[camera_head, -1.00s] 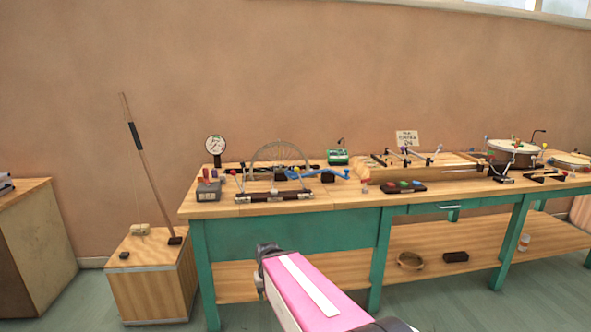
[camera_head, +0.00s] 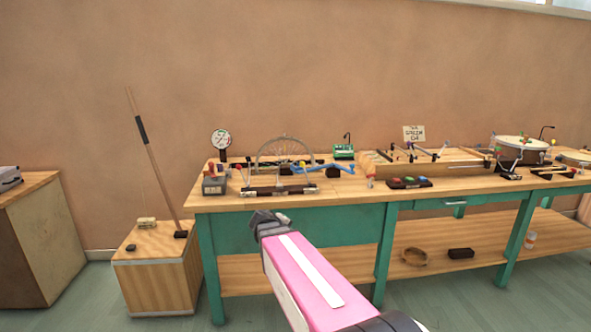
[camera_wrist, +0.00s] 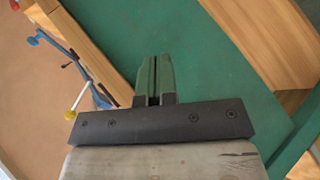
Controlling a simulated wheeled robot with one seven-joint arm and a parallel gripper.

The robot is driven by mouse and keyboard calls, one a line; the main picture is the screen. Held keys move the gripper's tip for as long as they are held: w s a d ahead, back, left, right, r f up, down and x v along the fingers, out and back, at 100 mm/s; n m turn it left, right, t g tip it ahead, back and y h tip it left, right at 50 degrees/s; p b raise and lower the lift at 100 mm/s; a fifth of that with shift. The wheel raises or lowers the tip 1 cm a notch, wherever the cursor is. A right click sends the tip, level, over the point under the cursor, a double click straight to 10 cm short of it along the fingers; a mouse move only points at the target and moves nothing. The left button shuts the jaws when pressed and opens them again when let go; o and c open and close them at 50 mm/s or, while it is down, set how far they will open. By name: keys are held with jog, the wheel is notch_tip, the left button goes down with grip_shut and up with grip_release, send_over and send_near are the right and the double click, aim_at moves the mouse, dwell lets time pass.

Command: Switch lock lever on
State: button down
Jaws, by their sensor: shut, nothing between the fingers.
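No lock lever can be picked out for certain. Several small levers and coloured knobs stand on the workbench (camera_head: 440,190), too small to tell apart. A grey box with red and yellow knobs (camera_head: 214,184) is at its left end, beside a wheel rig (camera_head: 285,160) with a blue crank arm (camera_head: 338,168). My gripper shows in the wrist view (camera_wrist: 154,80), shut and empty, in front of the bench's green front panel. In the head view my pink arm reaches toward the bench; the fingers are hidden there.
A wooden block with a leaning pole (camera_head: 150,160) stands left of the bench. A round gauge (camera_head: 221,140), a green box (camera_head: 344,151) and drums (camera_head: 521,146) are on the bench. The floor in front is free.

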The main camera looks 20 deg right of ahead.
jog(key=w+a+r+n+t+h, duration=0.1)
jog(key=w+r+n+t+h, duration=0.1)
jog(key=w+r, duration=0.3)
jog(key=w+a+r+n+t+h, duration=0.1)
jog(key=w+r+n+t, duration=0.3)
jog(key=r, duration=0.8)
jog(key=shift+w+r+t+h, duration=0.2)
jog(key=shift+w+t+h, duration=0.5)
jog(key=shift+w, duration=0.5)
jog(key=shift+d, duration=0.15)
jog(key=x, duration=0.9)
jog(key=shift+w, duration=0.35)
jog(key=shift+w+d+r, duration=0.1)
jog(key=shift+d+r, duration=0.05)
jog(key=shift+d, duration=0.95)
jog(key=shift+d+r, duration=0.2)
jog(key=shift+d, duration=0.95)
